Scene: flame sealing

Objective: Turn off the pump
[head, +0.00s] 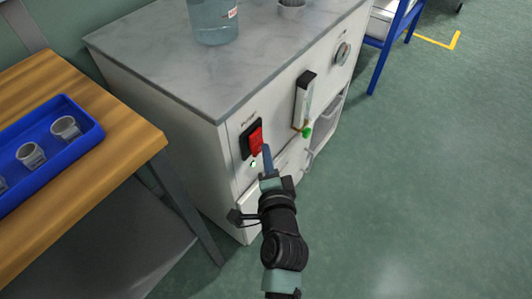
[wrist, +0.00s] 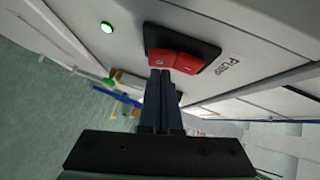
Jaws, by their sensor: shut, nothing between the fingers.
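The pump switch is a red rocker in a black plate on the front of the white cabinet. It shows in the head view (head: 256,141) and in the wrist view (wrist: 175,60), where one half bears a round mark. A "PUMP" label (wrist: 228,66) is beside it. A small lamp (wrist: 107,27) glows green near the switch. My gripper (head: 267,148) is shut and empty, with its fingers pointing at the switch. In the wrist view its fingertips (wrist: 161,72) overlap the edge of the marked half. I cannot tell whether they touch it.
The cabinet (head: 165,70) has a grey top carrying a bottle of clear liquid (head: 213,20). A gauge (head: 342,53) and a green knob (head: 307,132) are right of the switch. A wooden table (head: 125,130) with a blue tray (head: 88,119) stands at left. Floor at right is clear.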

